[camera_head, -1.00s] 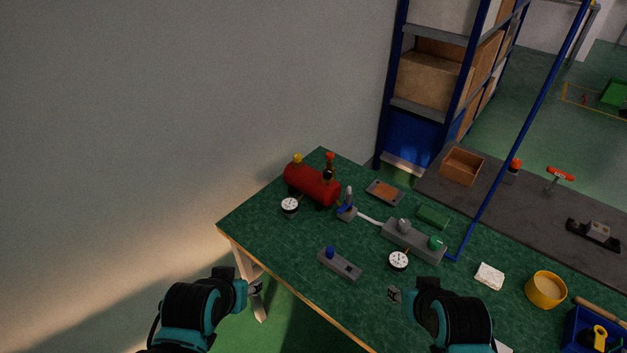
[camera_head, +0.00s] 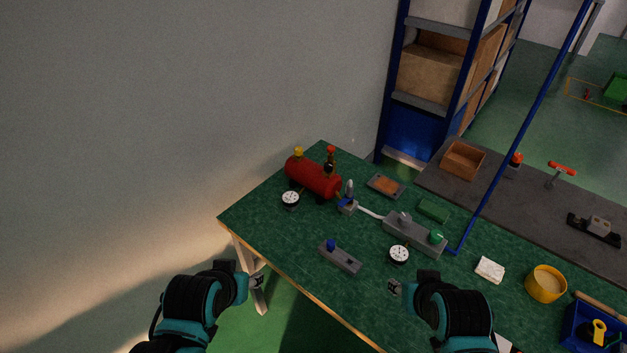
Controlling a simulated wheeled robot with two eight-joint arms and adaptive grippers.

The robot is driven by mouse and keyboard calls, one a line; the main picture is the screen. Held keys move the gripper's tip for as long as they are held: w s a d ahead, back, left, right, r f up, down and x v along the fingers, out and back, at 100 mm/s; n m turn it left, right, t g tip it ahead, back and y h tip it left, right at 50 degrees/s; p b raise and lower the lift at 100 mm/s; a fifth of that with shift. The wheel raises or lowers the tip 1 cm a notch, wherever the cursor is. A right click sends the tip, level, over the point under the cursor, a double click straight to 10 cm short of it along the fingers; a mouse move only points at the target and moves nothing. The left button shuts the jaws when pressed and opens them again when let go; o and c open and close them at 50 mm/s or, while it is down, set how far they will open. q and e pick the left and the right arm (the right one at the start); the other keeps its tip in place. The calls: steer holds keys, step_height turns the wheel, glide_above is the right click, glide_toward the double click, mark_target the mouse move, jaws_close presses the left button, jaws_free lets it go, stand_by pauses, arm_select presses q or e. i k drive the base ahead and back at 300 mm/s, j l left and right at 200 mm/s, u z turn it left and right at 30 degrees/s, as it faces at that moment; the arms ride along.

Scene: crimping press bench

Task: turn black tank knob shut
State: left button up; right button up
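The red tank (camera_head: 311,177) lies on its side at the back left of the green bench top. A small dark knob (camera_head: 328,168), which looks black, sits at its right end, just below a red knob (camera_head: 331,149). A yellow cap (camera_head: 298,152) is on its left end. My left gripper (camera_head: 257,282) is in front of the bench's front left edge, well short of the tank. My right gripper (camera_head: 394,287) is near the front edge, farther right. Neither touches anything I can see. The fingers are too small to tell open from shut.
Gauges (camera_head: 290,200) and (camera_head: 399,255), a grey box with a blue button (camera_head: 340,258), a grey press unit (camera_head: 414,236) and a yellow cup (camera_head: 545,284) stand on the bench. The front left of the bench is clear.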

mark_target(328, 167)
steer(key=k+z, duration=0.15)
steer(key=z, duration=0.2)
steer(key=k+z, duration=0.1)
steer(key=z, duration=0.25)
steer(key=k+l+z, duration=0.1)
steer(key=z, duration=0.25)
